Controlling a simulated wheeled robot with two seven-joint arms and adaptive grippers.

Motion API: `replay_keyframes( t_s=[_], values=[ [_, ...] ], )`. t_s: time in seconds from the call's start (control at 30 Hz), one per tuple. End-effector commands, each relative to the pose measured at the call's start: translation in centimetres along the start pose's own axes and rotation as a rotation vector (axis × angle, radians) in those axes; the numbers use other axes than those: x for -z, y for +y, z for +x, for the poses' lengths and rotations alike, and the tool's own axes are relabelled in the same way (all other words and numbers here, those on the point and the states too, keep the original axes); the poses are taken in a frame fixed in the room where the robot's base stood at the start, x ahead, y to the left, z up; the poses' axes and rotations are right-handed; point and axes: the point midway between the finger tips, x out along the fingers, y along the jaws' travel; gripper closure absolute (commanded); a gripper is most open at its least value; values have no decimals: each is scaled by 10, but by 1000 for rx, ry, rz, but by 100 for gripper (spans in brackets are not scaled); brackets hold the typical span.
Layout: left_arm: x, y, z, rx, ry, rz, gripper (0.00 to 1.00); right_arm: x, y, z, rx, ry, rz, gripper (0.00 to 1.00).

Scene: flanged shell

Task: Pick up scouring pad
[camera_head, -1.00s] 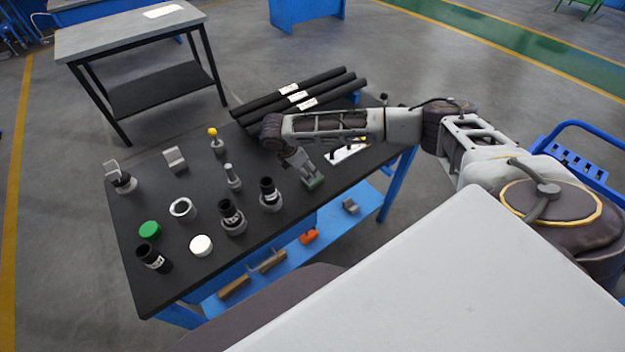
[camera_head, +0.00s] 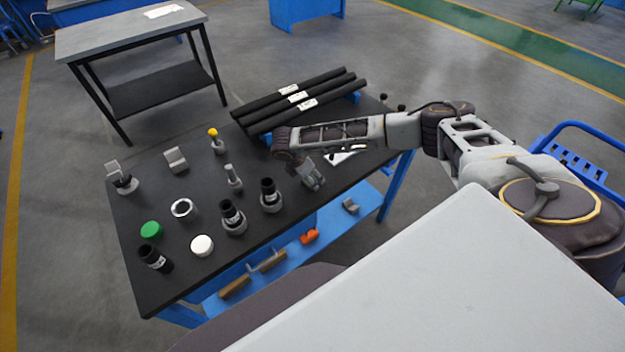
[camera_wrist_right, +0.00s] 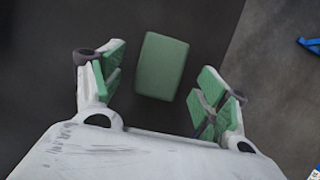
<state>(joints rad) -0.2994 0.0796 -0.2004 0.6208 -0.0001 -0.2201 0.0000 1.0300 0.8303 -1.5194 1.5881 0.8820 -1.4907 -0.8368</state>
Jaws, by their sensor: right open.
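The scouring pad (camera_wrist_right: 161,66) is a green rounded block lying on the dark tabletop in the right wrist view. My right gripper (camera_wrist_right: 162,84) is open, with its green-padded fingers apart on the left and right of the pad. No finger visibly touches the pad, and I cannot tell the exact height above it. In the head view my right gripper (camera_head: 312,177) points down near the table's right front edge, and the pad is not clearly distinguishable there. My left gripper is not in view.
The black table (camera_head: 190,265) holds several fittings on its left half, including a green cap (camera_head: 151,229) and a white cap (camera_head: 202,245). Black pipes (camera_head: 296,97) lie behind my right arm. A blue lower shelf (camera_head: 335,225) holds small items.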

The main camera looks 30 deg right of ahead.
Motion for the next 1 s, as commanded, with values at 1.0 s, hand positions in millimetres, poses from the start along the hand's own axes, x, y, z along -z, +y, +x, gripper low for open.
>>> replay_keyframes(
  t_s=[1.0],
  values=[
    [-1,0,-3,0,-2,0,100,0,-1,24,0,0,0,58]
  ],
)
